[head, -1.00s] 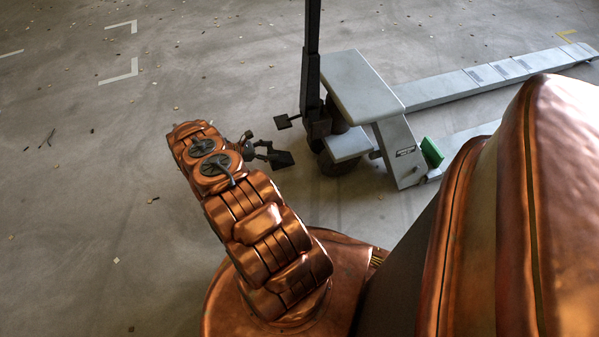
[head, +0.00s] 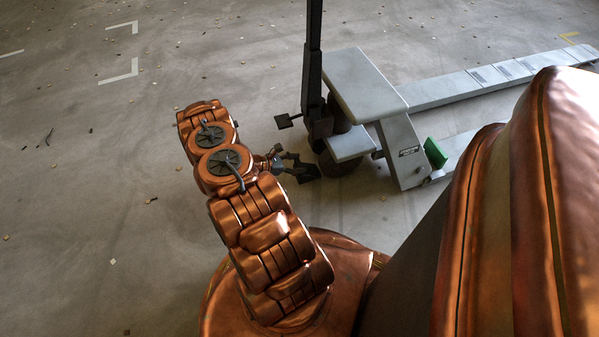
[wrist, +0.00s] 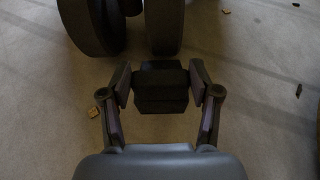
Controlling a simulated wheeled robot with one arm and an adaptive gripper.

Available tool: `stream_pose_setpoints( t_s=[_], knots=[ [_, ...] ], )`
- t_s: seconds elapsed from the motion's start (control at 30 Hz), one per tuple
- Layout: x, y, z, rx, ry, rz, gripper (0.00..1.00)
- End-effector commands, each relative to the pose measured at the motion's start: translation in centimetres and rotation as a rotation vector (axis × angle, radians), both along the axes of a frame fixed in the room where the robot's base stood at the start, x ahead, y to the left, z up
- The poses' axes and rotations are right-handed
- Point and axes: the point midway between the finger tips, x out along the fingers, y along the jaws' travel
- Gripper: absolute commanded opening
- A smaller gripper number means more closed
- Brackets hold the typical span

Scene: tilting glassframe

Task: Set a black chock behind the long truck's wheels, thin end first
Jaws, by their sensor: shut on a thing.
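My gripper (wrist: 160,92) is shut on a black chock (wrist: 161,80), which sits between its two fingers in the wrist view. In the head view my gripper (head: 291,163) reaches right from the copper arm, with the dark chock (head: 307,174) at its tip. Two dark wheels of the truck (wrist: 163,25) (wrist: 88,22) stand just beyond the chock in the wrist view, with a small floor gap between. The long grey pallet truck (head: 365,85) has a black mast and its wheel (head: 342,163) near the chock. Which end of the chock is thin is hard to tell.
A black pedal (head: 289,121) juts left from the mast. A green block (head: 435,153) sits by the truck's side. The truck's forks (head: 490,78) run to the right. Open concrete floor with small debris lies left of the truck.

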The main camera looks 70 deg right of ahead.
Motion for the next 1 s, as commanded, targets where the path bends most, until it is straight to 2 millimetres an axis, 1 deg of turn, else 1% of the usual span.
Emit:
stream_pose_setpoints(
  t_s=[0.03, 0.27, 0.4, 0.53, 0.8, 1.0],
  knots=[
    [-0.4, 0.1, -0.1, 0.0, 0.002, -0.001, 0.0],
    [-1.2, 0.2, -0.1, -0.001, 0.001, 0.0, 0.0],
    [-1.2, 0.2, -2.3, 0.0, 0.001, 0.001, 0.0],
    [-1.3, 0.2, -3.7, 0.0, 0.002, 0.002, 0.0],
    [-1.2, 0.2, -3.6, 0.0, 0.001, 0.001, 0.0],
    [-1.2, 0.2, -4.0, -0.001, 0.0, 0.001, 0.0]
  ],
)
